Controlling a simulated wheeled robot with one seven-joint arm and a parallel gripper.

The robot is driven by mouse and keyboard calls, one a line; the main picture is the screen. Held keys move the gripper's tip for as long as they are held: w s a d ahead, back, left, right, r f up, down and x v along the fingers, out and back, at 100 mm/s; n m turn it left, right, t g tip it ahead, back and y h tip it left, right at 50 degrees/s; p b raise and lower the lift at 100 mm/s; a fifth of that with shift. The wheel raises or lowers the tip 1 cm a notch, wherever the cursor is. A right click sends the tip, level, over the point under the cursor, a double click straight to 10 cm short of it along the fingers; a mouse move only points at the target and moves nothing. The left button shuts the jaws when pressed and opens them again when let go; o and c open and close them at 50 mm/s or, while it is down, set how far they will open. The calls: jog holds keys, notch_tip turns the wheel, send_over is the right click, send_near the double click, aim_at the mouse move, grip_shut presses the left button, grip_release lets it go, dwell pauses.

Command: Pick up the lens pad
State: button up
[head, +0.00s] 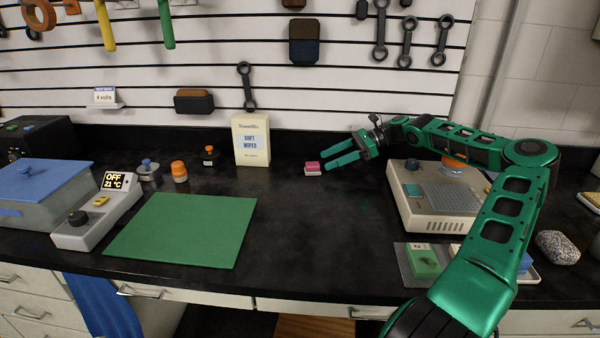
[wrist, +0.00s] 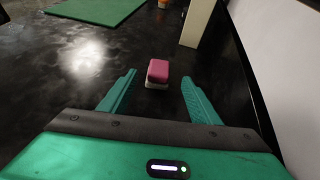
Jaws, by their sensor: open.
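The lens pad appears to be the small block with a pink top and a pale base (head: 313,168), lying on the black counter right of the wipes box. It also shows in the wrist view (wrist: 158,72), just beyond and between my fingertips. My gripper (head: 339,160) is open and empty, low over the counter to the right of the block, its fingers pointing left toward it. The fingers appear apart from the block.
A beige device (head: 440,200) sits under my arm at right. The counter in front of the block is clear.

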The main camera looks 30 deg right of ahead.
aim_at(319, 163)
jog(key=shift+f, duration=0.1)
jog(key=shift+x, duration=3.6)
jog(key=c, duration=1.1)
